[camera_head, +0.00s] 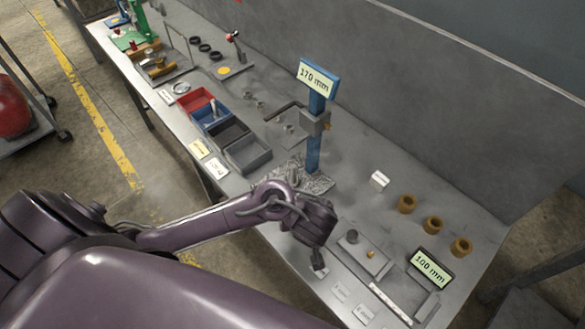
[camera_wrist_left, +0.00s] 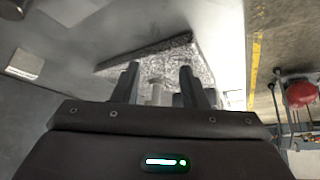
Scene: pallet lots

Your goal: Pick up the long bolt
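My left gripper (camera_head: 318,267) points down near the front edge of the bench, right of the blue post. In the left wrist view its two fingers (camera_wrist_left: 158,88) stand apart. A grey bolt-like piece (camera_wrist_left: 157,91) with a wider head shows between them, with a gap on each side. I cannot tell its length, and in the head view my arm and gripper hide it. Several small grey metal pieces (camera_head: 288,128) stand on the bench behind the bins, too small to identify. My right gripper is not in view.
A blue post (camera_head: 314,140) with a "170 mm" sign (camera_head: 317,78) stands on a rough plate (camera_head: 318,184). A "100 mm" sign (camera_head: 430,268), a plate with pegs (camera_head: 364,256) and brown rings (camera_head: 433,224) lie right. Bins (camera_head: 247,153) stand left. A wall closes the back.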

